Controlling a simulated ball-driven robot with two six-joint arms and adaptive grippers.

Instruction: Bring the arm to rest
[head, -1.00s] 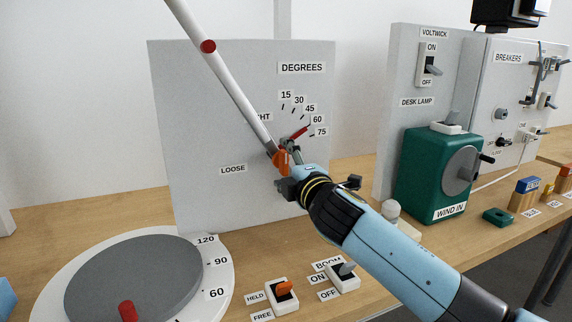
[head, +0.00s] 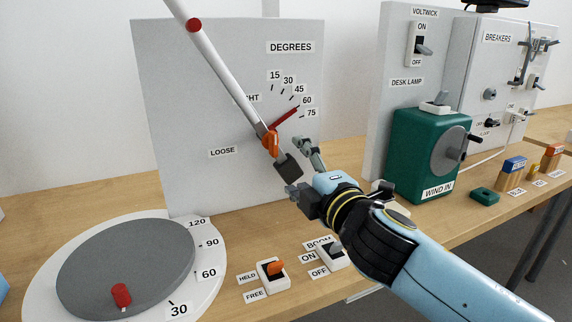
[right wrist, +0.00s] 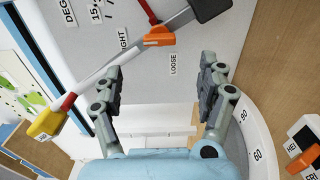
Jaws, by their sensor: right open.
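My right gripper (head: 305,168) is open and empty in front of the grey panel (head: 180,130) marked DEGREES. In the head view it is just right of and below the white boom (head: 222,75), near the boom's dark block end (head: 288,166) and orange lever (head: 270,142). The right wrist view shows its two fingers (right wrist: 162,85) spread wide with nothing between them. There the boom (right wrist: 105,72), orange lever (right wrist: 158,38) and dark block (right wrist: 211,9) lie beyond the fingertips. The red pointer (head: 285,118) slants toward the 60 mark. My left gripper is not in view.
A grey turntable (head: 125,265) with a red peg is at the front left. A green winch (head: 425,150) stands to the right, before the breaker panel (head: 490,75).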

